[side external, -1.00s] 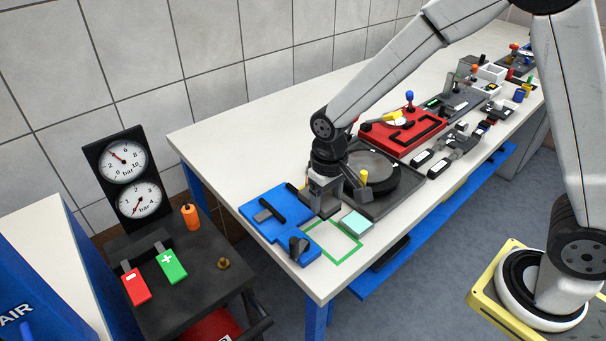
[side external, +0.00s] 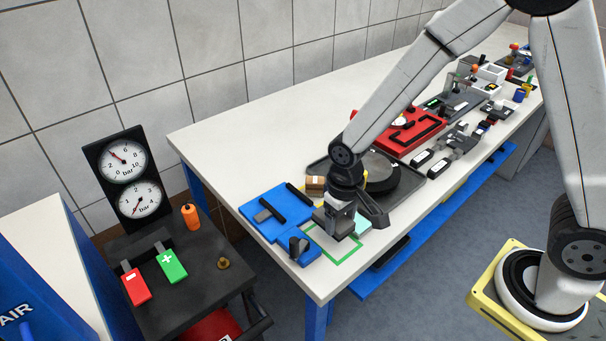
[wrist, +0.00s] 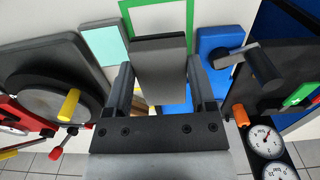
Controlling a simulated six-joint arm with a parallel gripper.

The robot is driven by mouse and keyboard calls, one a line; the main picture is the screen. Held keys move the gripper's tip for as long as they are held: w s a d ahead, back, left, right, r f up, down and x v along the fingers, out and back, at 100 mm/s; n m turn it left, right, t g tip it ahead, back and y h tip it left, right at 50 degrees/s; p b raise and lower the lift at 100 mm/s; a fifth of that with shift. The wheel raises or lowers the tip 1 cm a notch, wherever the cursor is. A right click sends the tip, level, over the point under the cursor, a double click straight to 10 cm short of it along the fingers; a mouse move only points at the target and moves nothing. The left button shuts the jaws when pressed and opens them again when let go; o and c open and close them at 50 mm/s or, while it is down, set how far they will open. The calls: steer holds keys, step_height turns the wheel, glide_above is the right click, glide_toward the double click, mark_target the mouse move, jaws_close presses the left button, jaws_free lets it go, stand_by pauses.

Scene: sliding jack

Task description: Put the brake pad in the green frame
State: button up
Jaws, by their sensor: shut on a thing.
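The brake pad (wrist: 160,66) is a dark grey block held between the two fingers of my gripper (wrist: 160,82) in the wrist view. My gripper (side external: 337,224) is shut on it. The green frame (side external: 345,259) is a thin outline on the near corner of the white table. In the side view my gripper and the pad cover part of the frame. The frame (wrist: 127,22) also shows at the top of the wrist view, partly hidden behind the pad. I cannot tell the pad's exact height above the table.
A blue fixture (side external: 262,222) with black handles stands left of the frame. A pale teal block (side external: 362,226) lies beside the frame's right side. A brown box (side external: 315,186) and a dark round disc on a tray (side external: 405,196) are behind. The table's front edge is close.

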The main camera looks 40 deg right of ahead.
mark_target(341, 222)
steer(key=shift+f, duration=0.45)
steer(key=shift+f, duration=1.8)
steer(key=shift+f, duration=0.1)
steer(key=o, duration=1.3)
steer(key=shift+o, duration=0.2)
steer(key=shift+r, duration=6.15)
